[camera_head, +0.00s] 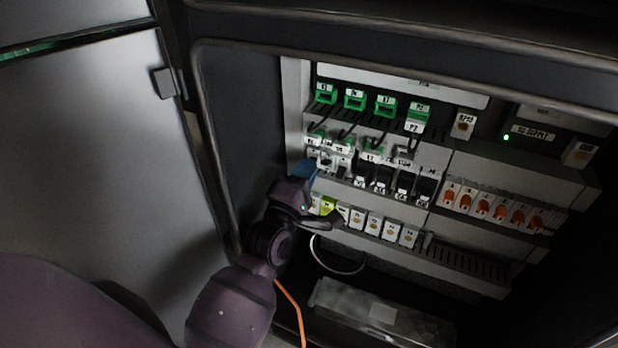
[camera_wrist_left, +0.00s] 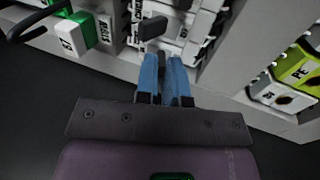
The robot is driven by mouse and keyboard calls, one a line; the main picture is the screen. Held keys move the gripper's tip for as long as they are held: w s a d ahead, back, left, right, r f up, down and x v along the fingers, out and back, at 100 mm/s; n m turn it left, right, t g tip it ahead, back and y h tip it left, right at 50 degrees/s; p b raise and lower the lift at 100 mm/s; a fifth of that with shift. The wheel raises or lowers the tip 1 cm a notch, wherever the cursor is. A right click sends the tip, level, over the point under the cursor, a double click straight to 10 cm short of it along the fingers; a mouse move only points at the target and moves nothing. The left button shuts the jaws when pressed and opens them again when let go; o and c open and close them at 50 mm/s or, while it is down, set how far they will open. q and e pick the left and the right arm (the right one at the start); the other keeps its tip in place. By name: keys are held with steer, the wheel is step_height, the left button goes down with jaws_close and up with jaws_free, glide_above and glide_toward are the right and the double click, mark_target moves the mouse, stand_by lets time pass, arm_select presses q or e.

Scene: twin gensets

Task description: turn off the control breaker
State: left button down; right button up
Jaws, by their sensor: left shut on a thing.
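My left gripper (camera_head: 308,168) reaches into the cabinet, with its blue fingertips at the left end of the middle row. In the left wrist view its blue fingers (camera_wrist_left: 166,75) are nearly together, with a small dark lever between them. The lever is on a white breaker (camera_wrist_left: 176,42), which I take to be the control breaker. The same white breaker group (camera_head: 328,160) shows partly behind the fingers in the head view. The breaker labels are too blurred to read. A separate dark toggle (camera_wrist_left: 152,28) stands just beyond the fingertips. My right gripper is out of view.
Green-topped plugs (camera_head: 355,99) line the upper row. A cable loop hangs under the gripper. The open cabinet door (camera_head: 95,150) is at left, and a grey box (camera_head: 380,312) lies at the bottom.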

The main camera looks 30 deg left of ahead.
arm_select(q)
steer(key=shift+w+f+t+b, duration=0.1)
steer(key=shift+f+t+b, duration=0.25)
steer(key=shift+t+b, duration=0.6)
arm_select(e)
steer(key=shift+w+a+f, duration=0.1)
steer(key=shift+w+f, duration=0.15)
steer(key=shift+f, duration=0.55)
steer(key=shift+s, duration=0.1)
arm_select(q)
steer(key=c, duration=1.2)
jaws_free()
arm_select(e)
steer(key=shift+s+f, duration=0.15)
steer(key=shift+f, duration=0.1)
arm_select(q)
steer(key=b+v, duration=0.1)
steer(key=v, duration=0.9)
steer(key=shift+s, duration=0.4)
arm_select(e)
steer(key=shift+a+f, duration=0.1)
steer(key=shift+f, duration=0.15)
